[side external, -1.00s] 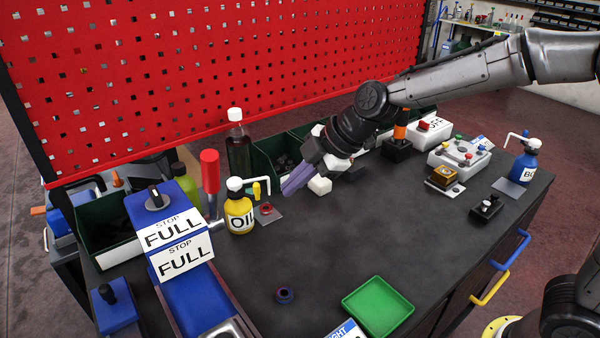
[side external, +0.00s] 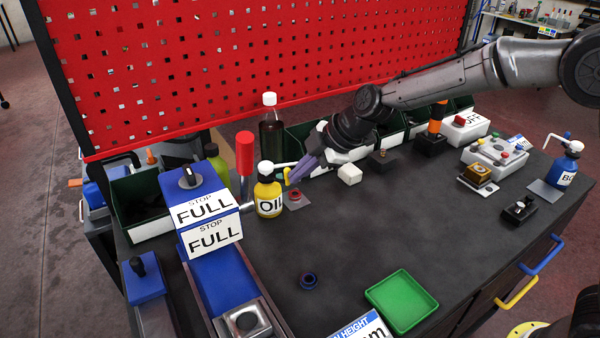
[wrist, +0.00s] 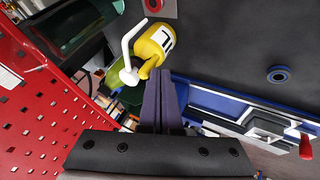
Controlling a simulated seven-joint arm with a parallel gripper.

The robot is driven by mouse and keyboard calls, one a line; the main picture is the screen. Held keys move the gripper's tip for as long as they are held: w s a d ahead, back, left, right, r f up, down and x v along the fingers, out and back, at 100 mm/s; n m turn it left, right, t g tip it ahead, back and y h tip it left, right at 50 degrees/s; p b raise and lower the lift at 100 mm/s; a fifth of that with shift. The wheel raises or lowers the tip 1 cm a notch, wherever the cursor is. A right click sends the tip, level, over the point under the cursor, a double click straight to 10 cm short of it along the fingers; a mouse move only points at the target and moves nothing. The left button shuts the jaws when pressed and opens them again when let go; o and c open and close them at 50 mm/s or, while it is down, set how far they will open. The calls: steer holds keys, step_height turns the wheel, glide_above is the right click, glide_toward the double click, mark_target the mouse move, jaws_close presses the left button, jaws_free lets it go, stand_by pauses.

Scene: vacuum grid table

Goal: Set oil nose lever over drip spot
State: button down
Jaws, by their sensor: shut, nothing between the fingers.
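A red-handled tool (side external: 245,154) and the blue box with FULL signs (side external: 205,215) stand left of the bottle. A dark bottle (side external: 271,130) and green bins are behind. A white block (side external: 349,173) lies to the right. The bench front is mostly clear around a green tray (side external: 401,301).

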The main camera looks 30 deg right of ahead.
steer(key=shift+w+d, duration=0.85)
steer(key=shift+d, duration=0.3)
